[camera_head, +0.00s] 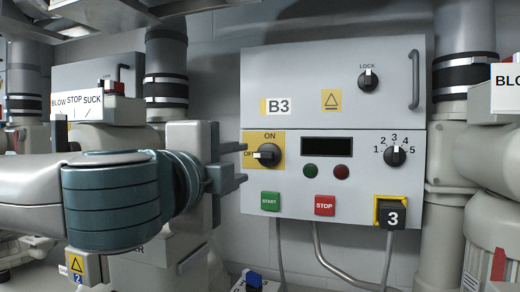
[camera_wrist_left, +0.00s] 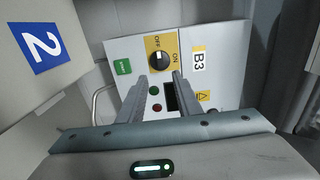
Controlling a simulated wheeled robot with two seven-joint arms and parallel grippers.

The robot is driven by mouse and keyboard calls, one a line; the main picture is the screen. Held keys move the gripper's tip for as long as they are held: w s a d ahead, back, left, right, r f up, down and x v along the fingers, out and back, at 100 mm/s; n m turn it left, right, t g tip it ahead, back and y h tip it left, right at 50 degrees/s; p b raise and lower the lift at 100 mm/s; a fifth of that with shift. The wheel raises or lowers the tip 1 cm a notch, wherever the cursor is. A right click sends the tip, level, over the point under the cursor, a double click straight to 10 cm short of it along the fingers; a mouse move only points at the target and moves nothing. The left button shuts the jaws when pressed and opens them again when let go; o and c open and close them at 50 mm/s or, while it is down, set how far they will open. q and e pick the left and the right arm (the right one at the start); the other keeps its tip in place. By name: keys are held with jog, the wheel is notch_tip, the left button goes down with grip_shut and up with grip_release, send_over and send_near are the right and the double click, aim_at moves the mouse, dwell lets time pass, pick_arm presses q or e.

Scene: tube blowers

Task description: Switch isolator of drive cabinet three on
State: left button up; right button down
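Drive cabinet three (camera_head: 300,205), a light grey cabinet marked B3 with a 3 tag at its lower right, faces me on the wall. Its isolator (camera_head: 267,155) is a black knob on a yellow plate, with ON above and OFF at the left. Its pointer lies to the left, at OFF. The isolator also shows in the left wrist view (camera_wrist_left: 159,61), just beyond the fingertips. My left gripper (camera_head: 241,164) is open and empty, to the left of the isolator and apart from it, fingers towards the cabinet. My right gripper is out of view.
Below the isolator are a green START button (camera_head: 270,201) and a red STOP button (camera_head: 325,205). A selector knob (camera_head: 395,154) and lock knob (camera_head: 368,79) sit further right. Pipes flank the cabinet. A blue 2 sign (camera_wrist_left: 40,42) is close in the wrist view.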

aim_at(263, 156)
pick_arm(q)
jog(key=p+x, duration=0.6)
jog(key=x, duration=0.5)
jog(key=shift+w+d, duration=0.1)
jog(key=shift+w, duration=0.15)
jog(key=shift+w+d, duration=0.2)
jog(key=shift+w, duration=0.4)
jog(key=shift+f, duration=0.1)
grip_shut()
